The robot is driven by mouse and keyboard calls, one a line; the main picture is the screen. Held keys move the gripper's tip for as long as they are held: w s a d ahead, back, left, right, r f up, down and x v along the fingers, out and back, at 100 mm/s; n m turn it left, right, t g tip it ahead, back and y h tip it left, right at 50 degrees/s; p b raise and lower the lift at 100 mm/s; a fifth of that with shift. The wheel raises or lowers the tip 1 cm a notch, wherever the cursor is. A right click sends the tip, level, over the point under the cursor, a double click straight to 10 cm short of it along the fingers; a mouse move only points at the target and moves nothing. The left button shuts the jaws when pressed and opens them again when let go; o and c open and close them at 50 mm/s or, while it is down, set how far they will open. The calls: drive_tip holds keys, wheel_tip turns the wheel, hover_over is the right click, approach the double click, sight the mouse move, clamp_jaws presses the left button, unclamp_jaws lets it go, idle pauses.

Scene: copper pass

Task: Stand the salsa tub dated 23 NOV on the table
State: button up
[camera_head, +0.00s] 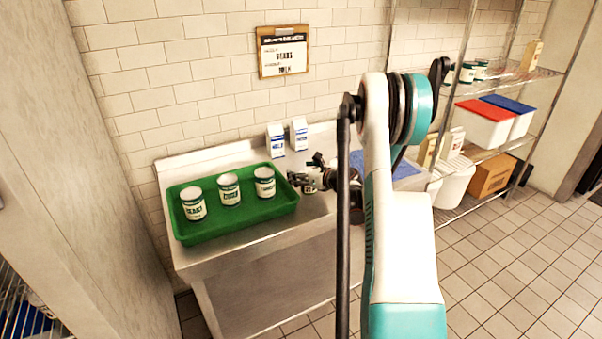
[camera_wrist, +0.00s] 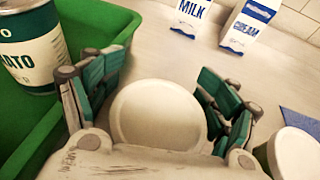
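A tub with a plain round white lid (camera_wrist: 157,113) sits between the two teal fingers of my gripper (camera_wrist: 163,75) in the wrist view, close to the palm. The fingers flank the lid on both sides; whether they press on it, and whether the tub is lifted, I cannot tell. Its side and any name or date are hidden. In the head view my gripper (camera_head: 305,180) is low over the steel table (camera_head: 240,249), just right of the green tray. A second white lid (camera_wrist: 297,155) shows at the right edge of the wrist view, partly cut off, its label unseen.
The green tray (camera_head: 187,232) holds three cans, one a tomato can (camera_wrist: 30,52). A milk carton (camera_head: 275,140) and a cream carton (camera_head: 299,134) stand behind. A notice (camera_head: 283,51) hangs on the wall. A wire shelf with bins (camera_head: 487,127) stands right.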

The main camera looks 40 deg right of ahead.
drive_tip(key=shift+r, duration=0.1)
drive_tip(key=shift+s+r, duration=0.1)
drive_tip(key=shift+s, duration=0.1)
drive_tip(key=p+v, duration=0.3)
drive_tip(key=v, duration=0.7)
drive_tip(key=shift+s+r, duration=0.15)
drive_tip(key=shift+s+a+r, duration=0.1)
drive_tip(key=shift+s+r, duration=0.05)
drive_tip(key=shift+s, duration=0.45)
